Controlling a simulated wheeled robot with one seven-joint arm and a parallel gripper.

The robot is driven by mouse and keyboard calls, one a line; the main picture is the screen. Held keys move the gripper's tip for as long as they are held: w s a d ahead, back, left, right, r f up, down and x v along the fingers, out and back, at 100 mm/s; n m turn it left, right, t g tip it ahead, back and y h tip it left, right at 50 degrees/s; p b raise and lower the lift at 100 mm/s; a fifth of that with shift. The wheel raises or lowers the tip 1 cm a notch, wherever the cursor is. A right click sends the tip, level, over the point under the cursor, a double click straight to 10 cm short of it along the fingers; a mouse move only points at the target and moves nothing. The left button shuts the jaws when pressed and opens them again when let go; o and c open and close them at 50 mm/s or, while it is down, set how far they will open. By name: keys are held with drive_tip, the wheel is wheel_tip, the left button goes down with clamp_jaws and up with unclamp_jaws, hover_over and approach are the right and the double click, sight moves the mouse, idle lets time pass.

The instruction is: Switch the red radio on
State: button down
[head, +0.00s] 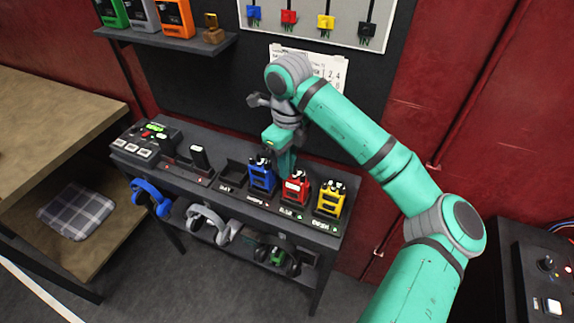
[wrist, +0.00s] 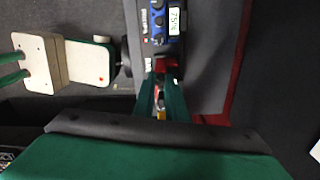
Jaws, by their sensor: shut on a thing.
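The red radio (head: 295,188) stands upright in the row on the dark shelf, between the blue radio (head: 261,177) and the yellow radio (head: 329,200). My gripper (head: 286,172) points down at the top of the red radio, from behind its left side. In the wrist view my gripper (wrist: 162,80) has its green fingers close together, with a red part of the radio (wrist: 166,63) at their tips. The jaws are shut on the red radio's top; the fingers hide which part they hold. Whether the radio is on cannot be seen.
The blue and yellow radios stand close on both sides. An empty dark holder (head: 232,174) and a button box (head: 146,140) are to the left. Headsets (head: 207,223) hang below the shelf's front edge. A board with coloured plugs (head: 289,17) is above.

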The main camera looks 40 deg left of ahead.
drive_tip(key=c, duration=1.8)
unclamp_jaws()
drive_tip(key=shift+o, duration=0.2)
wheel_tip(320, 180, up, 11)
drive_tip(key=shift+w, duration=0.15)
drive_tip(key=shift+f, duration=0.15)
